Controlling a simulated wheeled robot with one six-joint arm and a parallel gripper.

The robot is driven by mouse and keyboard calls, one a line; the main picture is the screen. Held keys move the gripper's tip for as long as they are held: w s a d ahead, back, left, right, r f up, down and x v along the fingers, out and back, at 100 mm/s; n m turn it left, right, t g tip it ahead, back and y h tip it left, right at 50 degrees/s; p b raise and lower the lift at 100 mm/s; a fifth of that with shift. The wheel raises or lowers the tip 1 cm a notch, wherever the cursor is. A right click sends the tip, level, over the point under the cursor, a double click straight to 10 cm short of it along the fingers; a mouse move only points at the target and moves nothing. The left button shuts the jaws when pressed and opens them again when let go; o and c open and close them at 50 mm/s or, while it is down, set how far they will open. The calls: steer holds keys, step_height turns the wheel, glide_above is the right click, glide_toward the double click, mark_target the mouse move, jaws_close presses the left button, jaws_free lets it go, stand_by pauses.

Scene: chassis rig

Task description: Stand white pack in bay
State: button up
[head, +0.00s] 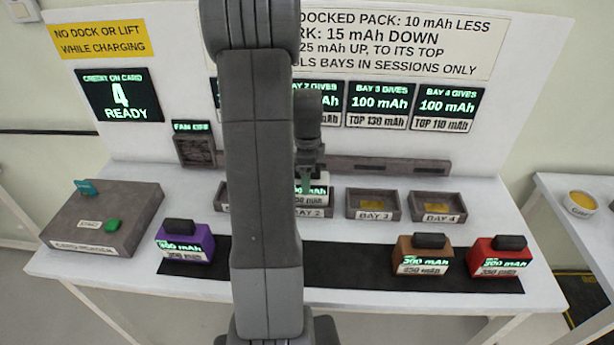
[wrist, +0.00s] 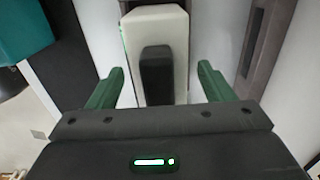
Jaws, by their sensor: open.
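The white pack (head: 319,189) shows in the head view at bay 2 (head: 316,212), behind that bay's label, partly hidden by my arm. Its base is too hidden to tell how it is seated. In the wrist view the white pack (wrist: 182,45) has a dark handle (wrist: 156,75) facing the camera. My gripper (wrist: 161,69) is open, with one green finger on each side of the handle and visible gaps between. In the head view my gripper (head: 306,178) is over the pack.
Bay 3 (head: 373,216) and bay 4 (head: 438,219) look empty. Purple (head: 185,258), brown (head: 422,268) and red (head: 499,271) packs stand on the black mat (head: 345,275). The card reader (head: 130,215) is at left. My arm hides much of bay 1.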

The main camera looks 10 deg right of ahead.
step_height(320, 180, up, 11)
steer(key=shift+r+b, duration=0.15)
steer(key=shift+b, duration=0.2)
stand_by(2.1)
